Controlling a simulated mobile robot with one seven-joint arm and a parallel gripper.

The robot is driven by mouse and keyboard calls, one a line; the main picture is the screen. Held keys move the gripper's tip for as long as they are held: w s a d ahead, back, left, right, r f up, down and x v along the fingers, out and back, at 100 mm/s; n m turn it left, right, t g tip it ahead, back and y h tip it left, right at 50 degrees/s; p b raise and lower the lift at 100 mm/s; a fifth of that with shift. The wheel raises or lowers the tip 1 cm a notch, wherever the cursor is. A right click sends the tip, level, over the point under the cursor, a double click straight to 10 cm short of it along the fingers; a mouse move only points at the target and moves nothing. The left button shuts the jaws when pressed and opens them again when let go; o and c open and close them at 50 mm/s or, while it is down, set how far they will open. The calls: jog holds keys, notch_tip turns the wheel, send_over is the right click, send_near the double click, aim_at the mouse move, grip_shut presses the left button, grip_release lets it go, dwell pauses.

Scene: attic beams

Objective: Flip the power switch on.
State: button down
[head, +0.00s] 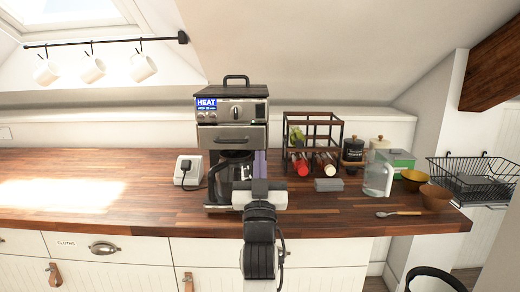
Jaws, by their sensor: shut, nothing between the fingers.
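A coffee machine (232,140) with a black top handle stands on the wooden counter, its front facing me. Its upper panel has a blue display reading "HEAT", a round knob (235,111) and a small green-lit spot (257,121) at the lower right. I cannot tell which part is the power switch. My gripper (262,186) is shut and empty, in front of the machine's lower right side and below the panel. My wrist and gripper hide part of the glass carafe (226,172) and the machine's base.
A white socket box (188,170) with a black plug is left of the machine. A rack (313,143) with bottles, a grey block (328,185), a glass jug (378,175), bowls and a spoon (399,213) lie right. The counter's left side is clear.

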jog(key=v, duration=0.3)
jog(key=shift+w+f+b, duration=0.1)
jog(key=shift+w+b, duration=0.05)
jog(key=shift+b, duration=0.15)
